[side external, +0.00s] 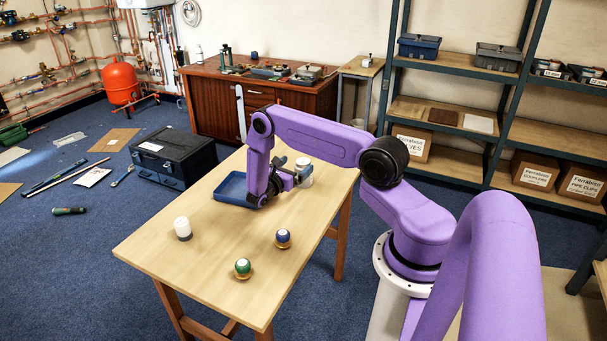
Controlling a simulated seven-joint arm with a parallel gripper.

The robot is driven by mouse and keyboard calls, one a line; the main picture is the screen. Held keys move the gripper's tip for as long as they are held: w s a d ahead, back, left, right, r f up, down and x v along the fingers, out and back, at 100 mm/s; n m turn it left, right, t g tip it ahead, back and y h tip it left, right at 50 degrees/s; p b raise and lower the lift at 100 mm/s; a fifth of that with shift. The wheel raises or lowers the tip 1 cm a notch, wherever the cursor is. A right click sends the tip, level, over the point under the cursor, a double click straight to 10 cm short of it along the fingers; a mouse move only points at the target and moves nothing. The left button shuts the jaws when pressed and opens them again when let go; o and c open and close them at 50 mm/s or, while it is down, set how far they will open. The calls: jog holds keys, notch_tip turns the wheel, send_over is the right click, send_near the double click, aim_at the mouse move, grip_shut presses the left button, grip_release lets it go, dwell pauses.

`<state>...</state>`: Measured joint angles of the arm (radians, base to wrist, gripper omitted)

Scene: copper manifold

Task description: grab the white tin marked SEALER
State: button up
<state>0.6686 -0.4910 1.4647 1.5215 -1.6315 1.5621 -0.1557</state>
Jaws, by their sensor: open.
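A white tin (304,176) stands upright towards the far right side of the wooden table. A second white container (182,227) with a darker base stands near the table's left edge. No lettering is legible on either, so I cannot tell which is marked SEALER. My gripper (297,179) is low over the table, level with the first white tin and pointing right at it. Its jaws are open. The fingers overlap the tin's left side in this view, and I cannot tell whether they touch it or surround it.
A blue tray (232,188) lies at the back of the table (222,248), left of my wrist and partly hidden by it. A blue-topped piece (283,238) and a green-topped piece (242,268) stand near the front. The table's middle between these is clear.

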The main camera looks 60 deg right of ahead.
notch_tip(320, 180, down, 5)
jog(key=shift+r, duration=0.15)
jog(key=shift+s+d, duration=0.25)
jog(key=shift+d, duration=1.65)
jog(key=shift+s+d, duration=0.2)
jog(key=shift+d, duration=1.65)
jog(key=c, duration=1.1)
jog(key=shift+c, duration=0.9)
jog(key=shift+r, duration=0.2)
